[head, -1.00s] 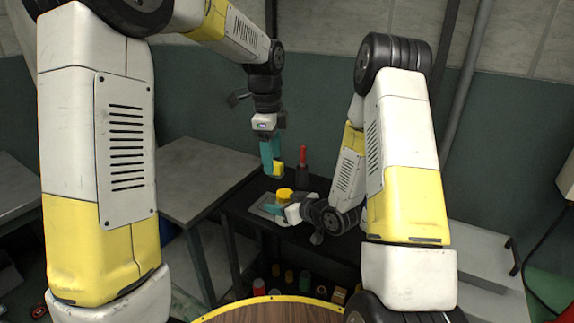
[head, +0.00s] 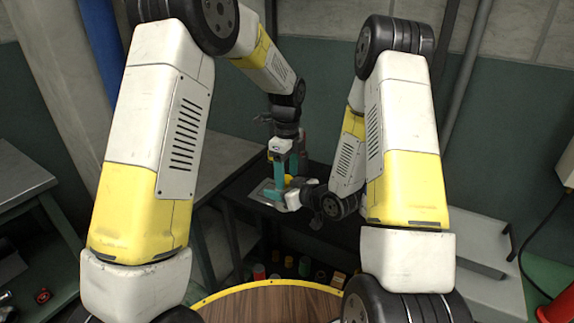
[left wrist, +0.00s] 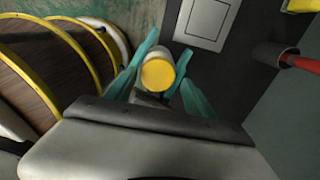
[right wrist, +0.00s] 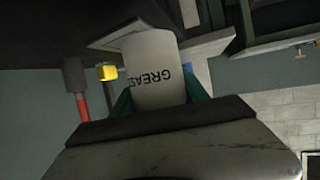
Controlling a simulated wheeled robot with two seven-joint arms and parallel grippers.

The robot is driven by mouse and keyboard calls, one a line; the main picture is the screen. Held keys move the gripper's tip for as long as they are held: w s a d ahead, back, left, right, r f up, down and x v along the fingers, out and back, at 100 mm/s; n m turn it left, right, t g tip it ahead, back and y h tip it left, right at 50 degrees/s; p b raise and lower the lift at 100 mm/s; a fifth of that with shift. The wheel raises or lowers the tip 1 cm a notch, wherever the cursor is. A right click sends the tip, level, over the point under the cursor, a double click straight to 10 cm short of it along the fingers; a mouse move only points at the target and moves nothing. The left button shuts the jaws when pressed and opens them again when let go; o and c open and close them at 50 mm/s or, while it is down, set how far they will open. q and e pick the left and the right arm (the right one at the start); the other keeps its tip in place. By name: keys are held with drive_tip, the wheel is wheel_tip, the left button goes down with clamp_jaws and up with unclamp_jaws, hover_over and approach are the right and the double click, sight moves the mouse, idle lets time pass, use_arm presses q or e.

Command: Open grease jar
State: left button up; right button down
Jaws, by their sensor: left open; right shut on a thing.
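The grease jar is white with a yellow lid (head: 288,181). The right wrist view shows the jar's white side (right wrist: 155,75) with upside-down GREASE lettering. My right gripper (head: 282,197) is shut on the jar body, above the black table. My left gripper (head: 281,168) points down from above, open, with its teal fingers at the lid. In the left wrist view the round lid (left wrist: 157,75) lies between these fingers, near their tips. I cannot tell whether they touch it. The lid is hidden in the right wrist view.
A grey plate (left wrist: 207,20) lies on the black table (head: 240,207) beside the jar. A red-handled tool (right wrist: 77,90) and a small yellow item (right wrist: 107,72) stand close by. Several coloured containers (head: 290,265) sit lower down. A grey table (head: 210,160) is to the left.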

use_arm(q)
drive_tip(key=shift+f, duration=0.15)
drive_tip(key=shift+w, duration=0.1)
clamp_jaws()
drive_tip(key=n, duration=0.3)
drive_tip(key=shift+w, duration=0.15)
drive_tip(key=shift+c, duration=0.7)
unclamp_jaws()
drive_tip(key=shift+o, duration=1.1)
